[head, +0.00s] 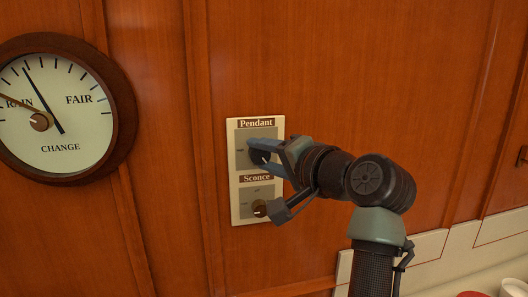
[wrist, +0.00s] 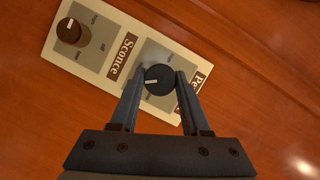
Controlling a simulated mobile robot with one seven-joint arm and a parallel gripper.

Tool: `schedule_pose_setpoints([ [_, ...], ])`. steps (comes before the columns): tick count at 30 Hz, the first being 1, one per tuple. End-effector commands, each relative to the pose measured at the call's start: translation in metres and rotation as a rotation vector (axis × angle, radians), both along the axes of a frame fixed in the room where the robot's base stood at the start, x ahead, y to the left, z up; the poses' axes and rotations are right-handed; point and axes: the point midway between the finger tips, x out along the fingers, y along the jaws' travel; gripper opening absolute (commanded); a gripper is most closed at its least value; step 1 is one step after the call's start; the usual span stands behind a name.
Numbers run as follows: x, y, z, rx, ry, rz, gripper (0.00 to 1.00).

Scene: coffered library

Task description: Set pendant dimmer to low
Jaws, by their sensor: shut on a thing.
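A cream switch plate (head: 235,215) on the wood wall carries two grey panels, labelled Pendant above and Sconce below. In the head view my gripper (head: 262,157) hides most of the Pendant panel. The dark round Pendant knob (wrist: 159,79) shows clearly in the wrist view. My gripper (wrist: 160,76) is shut on it, one finger on each side. The knob's pale mark points left in that view, roughly toward the Sconce label. The small markings around this knob are partly hidden and hard to read.
The brown Sconce knob (wrist: 70,30) sits just beside, with high, off and low marked around it. It is below my gripper in the head view (head: 260,208). A round barometer dial (head: 60,110) hangs at left. A pale ledge (head: 480,265) is at lower right.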

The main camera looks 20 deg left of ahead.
Motion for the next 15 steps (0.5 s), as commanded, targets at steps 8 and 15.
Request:
schedule_pose_setpoints([
  [8,-0.0004,0.0000,0.0020,-0.222,-0.147,-0.001,0.00],
  [15,-0.0009,0.0008,0.0023,-0.410,-0.275,-0.001,0.00],
])
